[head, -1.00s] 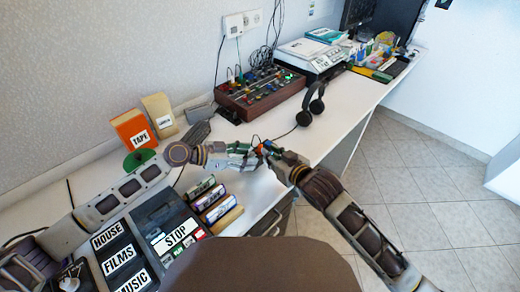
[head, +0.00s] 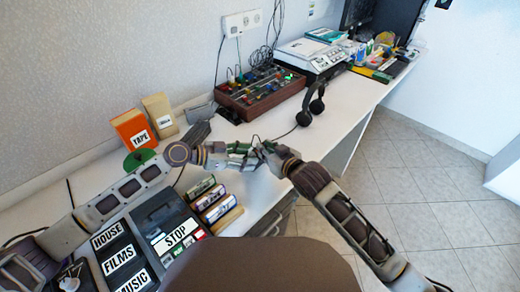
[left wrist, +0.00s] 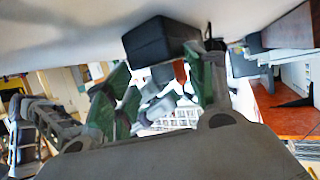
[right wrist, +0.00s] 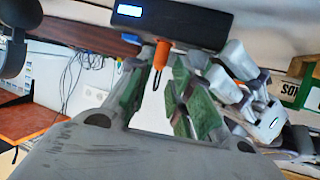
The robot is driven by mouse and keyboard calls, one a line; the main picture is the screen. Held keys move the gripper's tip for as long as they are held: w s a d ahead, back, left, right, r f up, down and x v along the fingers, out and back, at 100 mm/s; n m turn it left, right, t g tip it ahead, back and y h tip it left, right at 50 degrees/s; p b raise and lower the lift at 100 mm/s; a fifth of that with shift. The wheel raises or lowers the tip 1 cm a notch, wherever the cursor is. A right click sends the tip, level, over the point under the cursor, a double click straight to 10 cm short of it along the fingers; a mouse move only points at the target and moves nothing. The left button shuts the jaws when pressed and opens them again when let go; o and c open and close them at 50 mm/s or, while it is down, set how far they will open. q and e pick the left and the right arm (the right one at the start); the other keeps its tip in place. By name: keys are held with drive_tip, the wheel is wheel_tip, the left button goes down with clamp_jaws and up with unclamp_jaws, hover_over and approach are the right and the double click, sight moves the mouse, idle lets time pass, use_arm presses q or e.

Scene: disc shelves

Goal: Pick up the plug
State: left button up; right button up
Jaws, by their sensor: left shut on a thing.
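The plug (right wrist: 162,55) is orange with a thin black loop and sticks out of a black box with a small blue display in the right wrist view. My left gripper (head: 246,153) is shut on that black box (left wrist: 160,41). My right gripper (head: 270,152) faces it closely; in the right wrist view its green-padded fingers (right wrist: 162,75) are apart, with the plug between or just beyond their tips. Whether they touch it I cannot tell. An orange-red patch of the plug (left wrist: 180,70) shows in the left wrist view. In the head view the grippers hide the plug.
Both grippers are above the white desk (head: 335,118). Black headphones (head: 311,106) and a wooden-sided mixer (head: 262,92) are behind. Open floor lies right.

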drive_tip(key=shift+x, duration=1.55)
drive_tip(key=shift+r, duration=0.1)
drive_tip(key=shift+c, duration=0.5)
clamp_jaws()
